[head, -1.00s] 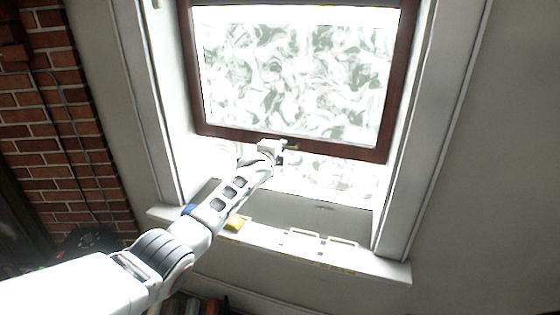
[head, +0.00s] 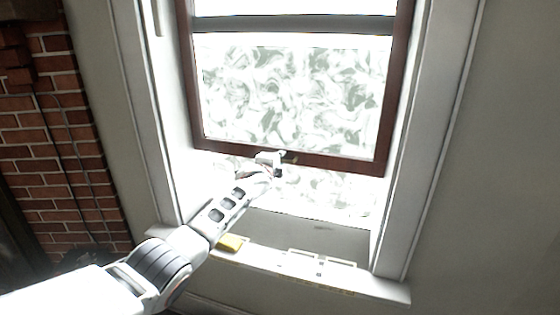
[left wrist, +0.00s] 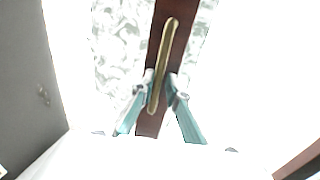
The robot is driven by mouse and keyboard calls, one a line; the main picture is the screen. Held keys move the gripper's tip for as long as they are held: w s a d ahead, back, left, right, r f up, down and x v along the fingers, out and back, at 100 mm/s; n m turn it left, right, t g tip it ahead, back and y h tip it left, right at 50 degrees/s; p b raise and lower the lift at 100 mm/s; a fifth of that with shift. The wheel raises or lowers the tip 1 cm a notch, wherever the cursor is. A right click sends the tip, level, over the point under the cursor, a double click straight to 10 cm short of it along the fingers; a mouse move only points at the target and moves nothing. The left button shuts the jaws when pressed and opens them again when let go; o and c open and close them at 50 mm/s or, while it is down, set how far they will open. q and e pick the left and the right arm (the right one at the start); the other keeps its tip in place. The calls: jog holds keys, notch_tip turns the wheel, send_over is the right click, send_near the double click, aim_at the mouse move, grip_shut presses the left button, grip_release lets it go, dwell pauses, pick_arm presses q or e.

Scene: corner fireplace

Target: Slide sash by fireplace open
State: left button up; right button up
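The sash is a dark brown wooden frame (head: 350,164) around a patterned pane. It stands partly raised, with a bright gap between its bottom rail and the sill (head: 385,287). My left gripper (head: 281,163) is at the middle of the bottom rail. In the left wrist view a slim brass handle (left wrist: 168,38) runs along the brown rail (left wrist: 180,45). The fingers of my left gripper (left wrist: 160,80) close in on both sides of the handle and appear to hold it. My right gripper is not in view.
White window jambs (head: 415,150) flank the sash. A yellow block (head: 230,243) and a pale frame-like item (head: 320,264) are on the sill. A red brick wall (head: 60,150) stands at the left. The gap under the sash looks clear.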

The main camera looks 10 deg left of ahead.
pick_arm(q)
jog(key=shift+s+f, duration=0.1)
jog(key=shift+f, duration=0.05)
jog(key=v, duration=1.2)
dwell(0.3)
jog(key=s+d+f+n+g+h, duration=0.1)
jog(key=s+f+n, duration=0.3)
jog(key=s+f, duration=0.75)
jog(key=s+f+n+g, duration=0.25)
jog(key=s+f, duration=0.65)
jog(key=f, duration=0.5)
jog(key=s+a+f+n, duration=0.1)
jog(key=s+f+n, duration=0.3)
jog(key=s, duration=0.9)
jog(key=s+a+f+n+g, duration=0.1)
jog(key=s+f+n, duration=0.3)
jog(key=s, duration=0.9)
notch_tip(320, 180, down, 2)
